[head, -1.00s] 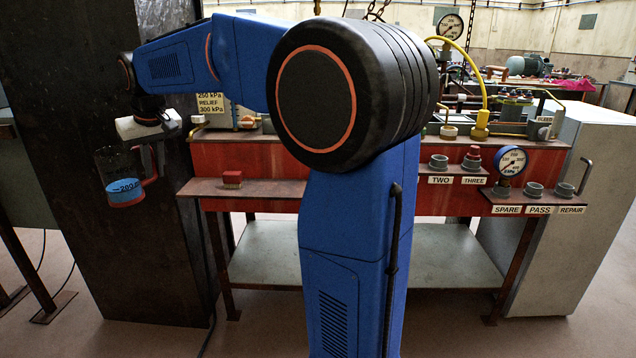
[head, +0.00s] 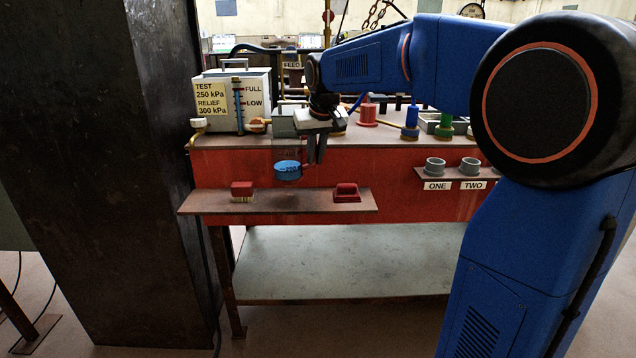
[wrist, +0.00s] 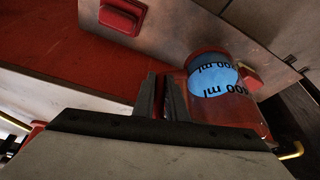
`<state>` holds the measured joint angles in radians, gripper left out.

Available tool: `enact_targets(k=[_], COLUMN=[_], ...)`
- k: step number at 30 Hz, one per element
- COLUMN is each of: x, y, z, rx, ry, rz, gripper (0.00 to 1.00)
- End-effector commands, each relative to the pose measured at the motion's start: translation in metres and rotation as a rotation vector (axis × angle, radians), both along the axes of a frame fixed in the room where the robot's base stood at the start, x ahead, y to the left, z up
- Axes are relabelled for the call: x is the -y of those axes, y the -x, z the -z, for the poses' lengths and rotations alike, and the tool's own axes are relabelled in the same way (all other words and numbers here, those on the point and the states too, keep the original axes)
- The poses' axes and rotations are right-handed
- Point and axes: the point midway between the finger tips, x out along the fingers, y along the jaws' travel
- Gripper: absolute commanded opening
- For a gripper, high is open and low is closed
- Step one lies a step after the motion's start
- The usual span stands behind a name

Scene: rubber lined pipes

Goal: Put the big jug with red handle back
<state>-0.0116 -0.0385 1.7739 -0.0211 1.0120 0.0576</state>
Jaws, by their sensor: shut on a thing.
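The clear jug (head: 288,173) holds blue liquid and hangs in my gripper (head: 316,155), in front of the red bench face and above the small brown shelf (head: 290,203). Its clear walls are hard to make out in the head view. In the wrist view the jug (wrist: 215,76) shows large "ml" marks and a reddish rim. My gripper (wrist: 160,97) is shut beside it, with a strip of the red handle (wrist: 173,97) showing at the fingers. The jug's base looks apart from the shelf, but the exact gap cannot be told.
A dark column (head: 120,170) stands at the left. A gauge box (head: 232,100) stands on the bench top behind.

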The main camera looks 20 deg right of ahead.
Motion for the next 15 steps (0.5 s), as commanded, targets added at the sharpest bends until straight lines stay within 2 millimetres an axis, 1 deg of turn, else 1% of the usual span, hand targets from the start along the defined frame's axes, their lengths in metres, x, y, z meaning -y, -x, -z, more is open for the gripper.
enact_targets(k=[1, 3, 6, 11, 15], x=[0.000, 0.000, 0.000, 0.000, 0.000], y=[0.000, 0.000, 0.000, 0.000, 0.000], z=[0.009, 0.018, 0.026, 0.034, 0.049], rx=[-0.001, -0.001, 0.000, 0.000, -0.001], ry=[0.000, 0.000, 0.000, 0.000, 0.000], rz=[0.000, 0.000, 0.000, 0.000, 0.000], gripper=[0.00, 0.00, 0.00, 0.00, 0.00])
